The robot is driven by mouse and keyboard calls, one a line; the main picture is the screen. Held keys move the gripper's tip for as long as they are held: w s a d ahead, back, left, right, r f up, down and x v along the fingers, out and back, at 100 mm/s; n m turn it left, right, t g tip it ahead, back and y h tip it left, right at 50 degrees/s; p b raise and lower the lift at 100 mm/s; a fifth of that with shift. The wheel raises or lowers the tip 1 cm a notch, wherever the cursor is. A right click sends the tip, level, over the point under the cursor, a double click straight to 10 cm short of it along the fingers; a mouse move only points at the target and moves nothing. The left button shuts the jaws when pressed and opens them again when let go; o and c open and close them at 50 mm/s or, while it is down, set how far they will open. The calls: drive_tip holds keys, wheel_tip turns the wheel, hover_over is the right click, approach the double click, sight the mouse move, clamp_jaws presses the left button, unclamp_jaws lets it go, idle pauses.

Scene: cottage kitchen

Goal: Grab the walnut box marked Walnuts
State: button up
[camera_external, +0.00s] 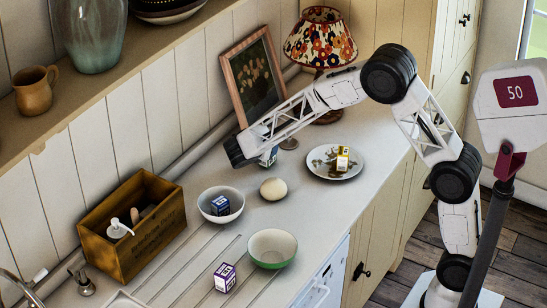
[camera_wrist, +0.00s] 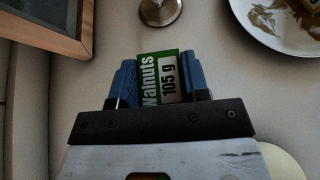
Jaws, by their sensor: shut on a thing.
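The walnut box (camera_wrist: 158,75), green and white with "Walnuts" and "105 g" on its face, is between the two blue fingers of my gripper (camera_wrist: 160,68) in the wrist view. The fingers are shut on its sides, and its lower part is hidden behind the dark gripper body. In the external view my gripper (camera_external: 267,157) is low over the counter, behind the round cream object. There the box is mostly hidden by the wrist, and I cannot tell whether it touches the counter.
A plate (camera_external: 318,172) with a small yellow-white box (camera_external: 343,158) is to the right. A cream round object (camera_external: 273,189), a white bowl (camera_external: 203,208) with a blue box, a green bowl (camera_external: 290,250) and a purple box (camera_external: 225,277) are nearer. A picture frame (camera_external: 228,76) and lamp (camera_external: 320,42) stand behind.

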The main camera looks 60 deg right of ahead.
drive_tip(key=shift+r, duration=0.55)
drive_tip(key=shift+s+r, duration=0.2)
drive_tip(key=shift+r, duration=0.65)
drive_tip(key=s+a+r, duration=0.1)
drive_tip(key=s, duration=1.4)
drive_tip(key=shift+s+a+r, duration=0.15)
drive_tip(key=shift+s+a, duration=0.1)
drive_tip(key=shift+a, duration=0.15)
